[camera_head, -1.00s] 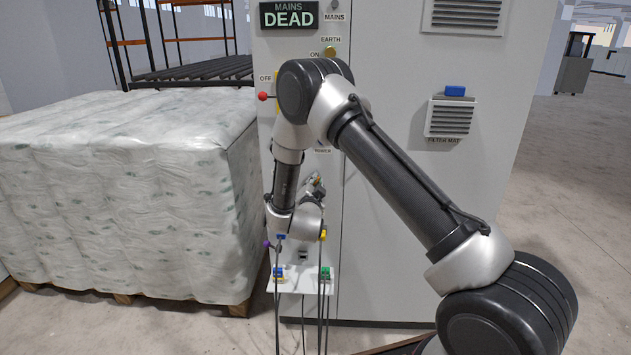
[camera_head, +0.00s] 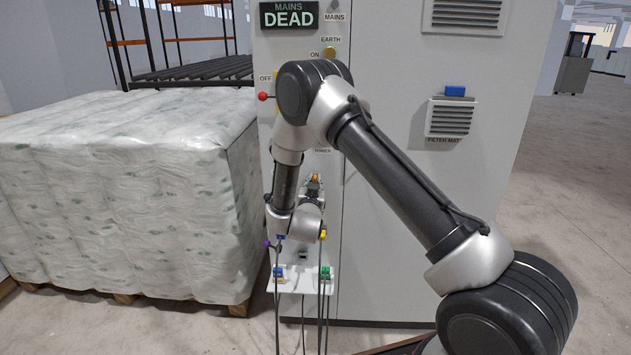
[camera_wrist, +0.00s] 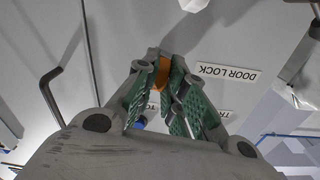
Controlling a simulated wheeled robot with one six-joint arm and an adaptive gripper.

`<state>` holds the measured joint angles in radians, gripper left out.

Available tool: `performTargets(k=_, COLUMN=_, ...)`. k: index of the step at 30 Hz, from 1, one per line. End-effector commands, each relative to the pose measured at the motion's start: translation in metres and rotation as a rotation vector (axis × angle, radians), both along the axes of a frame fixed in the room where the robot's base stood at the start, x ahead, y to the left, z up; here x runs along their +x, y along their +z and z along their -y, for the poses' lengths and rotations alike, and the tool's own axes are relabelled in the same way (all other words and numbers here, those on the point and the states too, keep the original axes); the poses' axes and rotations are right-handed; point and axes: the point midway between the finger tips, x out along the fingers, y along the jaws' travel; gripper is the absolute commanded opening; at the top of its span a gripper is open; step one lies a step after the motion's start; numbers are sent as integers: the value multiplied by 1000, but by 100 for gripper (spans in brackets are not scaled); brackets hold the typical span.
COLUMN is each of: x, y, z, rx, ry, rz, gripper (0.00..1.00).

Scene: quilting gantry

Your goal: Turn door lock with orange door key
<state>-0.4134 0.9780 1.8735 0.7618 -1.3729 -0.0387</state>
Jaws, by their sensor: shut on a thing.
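My gripper (camera_wrist: 163,88) is shut on the orange door key (camera_wrist: 162,72), which shows between the green finger pads in the wrist view. In the head view my gripper (camera_head: 315,184) is small, in front of the grey cabinet, with a bit of orange at its tip. The DOOR LOCK label (camera_wrist: 228,73) is on the panel just right of the fingers in the wrist view. The lock itself is hidden behind the fingers and key, so I cannot tell how far the key sits in it or its angle.
The grey cabinet (camera_head: 390,200) carries a MAINS DEAD sign (camera_head: 289,15) and a red-knobbed lever (camera_head: 263,96) at OFF. A small shelf with plugs and hanging cables (camera_head: 303,285) is below my gripper. A wrapped pallet load (camera_head: 120,190) stands close on the left.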

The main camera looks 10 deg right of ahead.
Motion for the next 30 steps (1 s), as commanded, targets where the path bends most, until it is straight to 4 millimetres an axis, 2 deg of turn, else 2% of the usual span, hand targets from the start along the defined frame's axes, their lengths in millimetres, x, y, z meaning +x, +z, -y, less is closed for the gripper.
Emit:
performTargets(k=4, x=0, y=0, z=0, rx=-22, ry=0, rz=-7, gripper=0)
performTargets(k=9, x=0, y=0, z=0, rx=-224, ry=-4, rz=-71, gripper=0)
performTargets(k=10, x=0, y=0, z=0, rx=-228, ry=-4, rz=-73, gripper=16)
performTargets(k=13, x=0, y=0, z=0, rx=-223, ry=-4, rz=-71, gripper=34)
performTargets(k=14, x=0, y=0, z=0, rx=-223, ry=-4, rz=-71, gripper=37)
performTargets(k=24, x=-2, y=0, z=-1, rx=-222, ry=-4, rz=-72, gripper=37)
performTargets(k=26, x=-7, y=0, z=-3, rx=-222, ry=-3, rz=-72, gripper=37)
performTargets(k=30, x=-30, y=-1, z=-12, rx=-222, ry=-1, rz=-73, gripper=37)
